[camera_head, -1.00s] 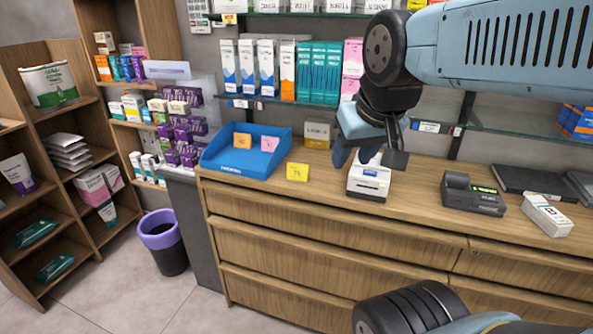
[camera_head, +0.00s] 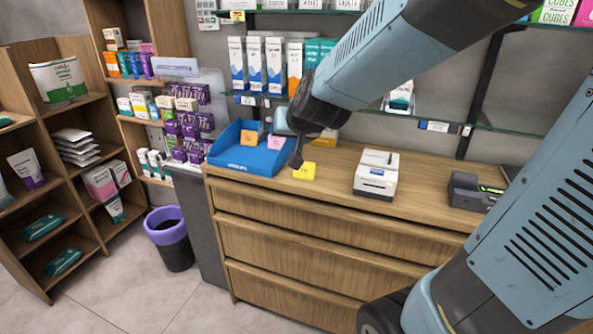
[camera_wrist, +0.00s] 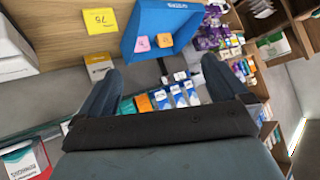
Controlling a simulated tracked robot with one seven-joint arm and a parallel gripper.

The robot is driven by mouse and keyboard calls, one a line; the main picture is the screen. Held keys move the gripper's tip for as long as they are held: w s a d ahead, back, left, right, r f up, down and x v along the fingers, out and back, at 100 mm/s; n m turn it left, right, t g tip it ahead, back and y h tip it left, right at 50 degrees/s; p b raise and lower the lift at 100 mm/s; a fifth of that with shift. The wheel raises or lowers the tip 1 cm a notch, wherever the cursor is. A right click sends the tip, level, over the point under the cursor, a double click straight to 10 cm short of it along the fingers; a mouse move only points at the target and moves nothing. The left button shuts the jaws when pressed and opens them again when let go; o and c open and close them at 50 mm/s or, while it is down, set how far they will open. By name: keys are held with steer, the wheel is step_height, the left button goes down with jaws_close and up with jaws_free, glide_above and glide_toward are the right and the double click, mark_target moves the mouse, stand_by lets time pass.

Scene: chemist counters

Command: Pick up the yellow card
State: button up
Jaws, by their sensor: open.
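The yellow card (camera_head: 304,172) is on the wooden counter, between the blue tray and the white printer-like device. In the wrist view the yellow card (camera_wrist: 101,21) is at the upper left, with dark marks on its face. My gripper (camera_head: 297,158) appears just above and left of the card, and a fingertip overlaps its edge in the picture. In the wrist view my gripper (camera_wrist: 162,80) is open with nothing held. The card lies outside the span of its fingers there. Contact between finger and card cannot be told.
The blue tray (camera_head: 241,168) holds an orange card (camera_head: 249,137) and a pink card (camera_head: 275,142). The white device (camera_head: 376,176) stands to the right, with a dark terminal (camera_head: 472,191) beyond. A glass shelf with several boxes hangs behind the counter.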

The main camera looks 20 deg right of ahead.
steer(key=w+a+f+m+t+h, duration=0.1)
steer(key=w+f+m+h, duration=0.1)
steer(key=w+f, duration=0.35)
steer(key=m+h, duration=0.3)
steer(key=h, duration=0.4)
glide_toward(304, 168)
steer(key=x, duration=0.5)
steer(key=shift+w, duration=0.45)
steer(key=shift+x, duration=2.6)
steer(key=shift+s+d, duration=0.1)
steer(key=shift+c, duration=0.3)
steer(key=c, duration=0.8)
steer(key=shift+c, duration=0.2)
